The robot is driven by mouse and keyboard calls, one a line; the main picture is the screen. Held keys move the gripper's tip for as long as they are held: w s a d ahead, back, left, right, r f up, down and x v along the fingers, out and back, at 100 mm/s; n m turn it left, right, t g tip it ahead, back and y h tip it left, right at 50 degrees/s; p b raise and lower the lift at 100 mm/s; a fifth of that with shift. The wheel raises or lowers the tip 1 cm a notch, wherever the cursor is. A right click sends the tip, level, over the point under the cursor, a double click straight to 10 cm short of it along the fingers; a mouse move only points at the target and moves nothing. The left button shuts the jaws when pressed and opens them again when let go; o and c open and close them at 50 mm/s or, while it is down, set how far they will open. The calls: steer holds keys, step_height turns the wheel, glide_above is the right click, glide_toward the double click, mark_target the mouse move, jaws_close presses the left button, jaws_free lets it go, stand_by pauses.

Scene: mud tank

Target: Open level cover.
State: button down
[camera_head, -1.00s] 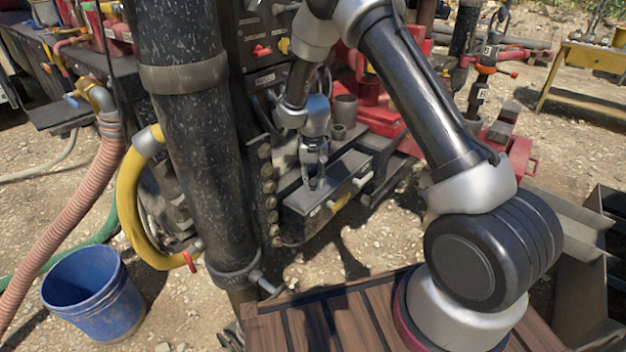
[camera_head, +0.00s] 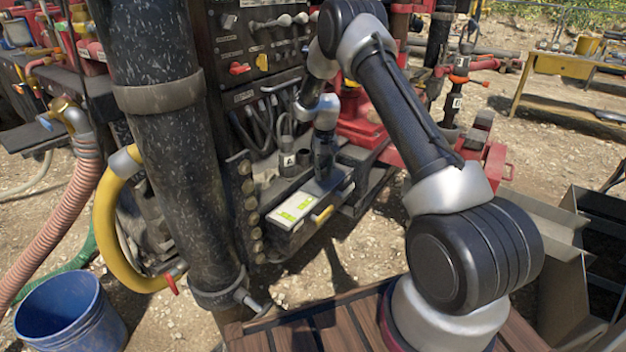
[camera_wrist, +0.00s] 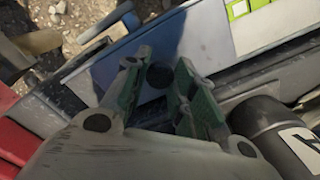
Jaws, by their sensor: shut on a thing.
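The level cover (camera_head: 338,186) is a grey sliding plate on top of a dark box (camera_head: 290,240). It lies toward the box's far right end in the head view. The near left end is uncovered and shows a white and green level panel (camera_head: 297,207). The panel's corner also shows at the top right of the wrist view (camera_wrist: 252,8). My gripper (camera_head: 324,178) points down onto the cover. In the wrist view, my green-padded fingers (camera_wrist: 162,84) are closed around a small dark round knob (camera_wrist: 160,75) on the cover (camera_wrist: 130,50). The fingers partly hide the knob.
A dark post with a white "A" label (camera_head: 289,162) stands beside the box. A thick black pipe (camera_head: 175,150) and yellow hose (camera_head: 108,225) are at the left. A blue bucket (camera_head: 70,315) stands at the lower left. Red machine parts (camera_head: 365,120) are behind the box.

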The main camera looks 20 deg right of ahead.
steer(key=shift+w+d, duration=0.8)
steer(key=shift+d, duration=0.3)
steer(key=c, duration=1.1)
jaws_free()
steer(key=shift+c, duration=0.2)
steer(key=shift+r, duration=0.1)
step_height(320, 180, up, 12)
